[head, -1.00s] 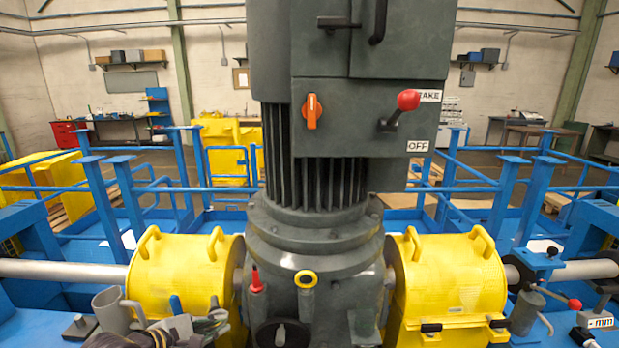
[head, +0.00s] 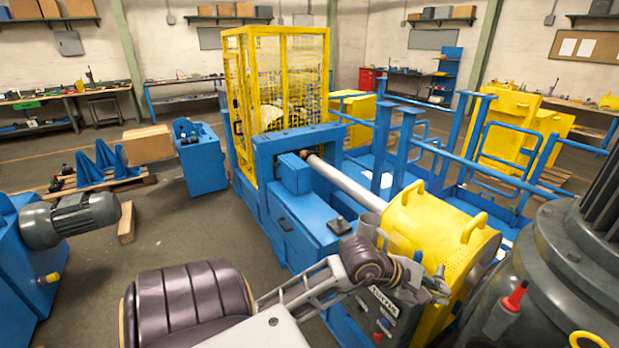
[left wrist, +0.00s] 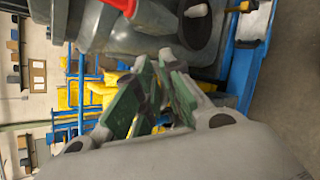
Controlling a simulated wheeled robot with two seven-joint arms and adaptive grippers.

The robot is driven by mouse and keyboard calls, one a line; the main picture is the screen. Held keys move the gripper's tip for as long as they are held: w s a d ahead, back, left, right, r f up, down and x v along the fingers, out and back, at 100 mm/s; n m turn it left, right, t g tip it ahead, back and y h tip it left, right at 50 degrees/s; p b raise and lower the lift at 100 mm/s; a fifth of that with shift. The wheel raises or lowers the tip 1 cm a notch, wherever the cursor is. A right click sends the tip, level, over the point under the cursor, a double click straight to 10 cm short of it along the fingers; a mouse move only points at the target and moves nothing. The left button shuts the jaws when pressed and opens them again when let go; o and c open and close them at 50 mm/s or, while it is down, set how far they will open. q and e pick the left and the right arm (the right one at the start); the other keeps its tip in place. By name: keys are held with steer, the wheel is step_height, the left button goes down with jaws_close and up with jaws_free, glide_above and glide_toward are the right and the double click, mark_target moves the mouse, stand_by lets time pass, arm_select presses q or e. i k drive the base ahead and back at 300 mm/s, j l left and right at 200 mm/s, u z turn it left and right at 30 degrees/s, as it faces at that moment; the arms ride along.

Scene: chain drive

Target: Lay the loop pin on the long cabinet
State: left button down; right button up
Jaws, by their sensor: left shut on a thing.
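My left gripper (head: 438,284) is in front of the yellow drum guard, beside the grey gearbox. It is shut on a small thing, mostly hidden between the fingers. The left wrist view shows its green finger pads (left wrist: 150,110) close together, and I cannot make out clearly what is between them. I cannot pick out the loop pin for certain; a yellow ring (head: 588,340) shows low on the gearbox. A long blue cabinet (head: 290,228) stands left of the guard, with a small dark block (head: 340,224) on top. My right gripper is not in view.
The yellow drum guard (head: 425,228) and grey gearbox (head: 560,265) stand close to the gripper. A red-handled part (head: 515,297) sticks up from the gearbox. A grey cup-like part (head: 368,227) stands near the cabinet's right end. A shaft (head: 345,187) runs behind the cabinet.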

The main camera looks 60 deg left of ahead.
mark_target(295, 215)
steer(key=j+u, duration=0.1)
steer(key=j, duration=0.4)
steer(key=i+j+u, duration=0.1)
steer(key=j, duration=0.85)
steer(key=i+j+u, duration=0.15)
steer(key=j, duration=0.35)
steer(key=i+j+u, duration=0.1)
steer(key=j, duration=0.4)
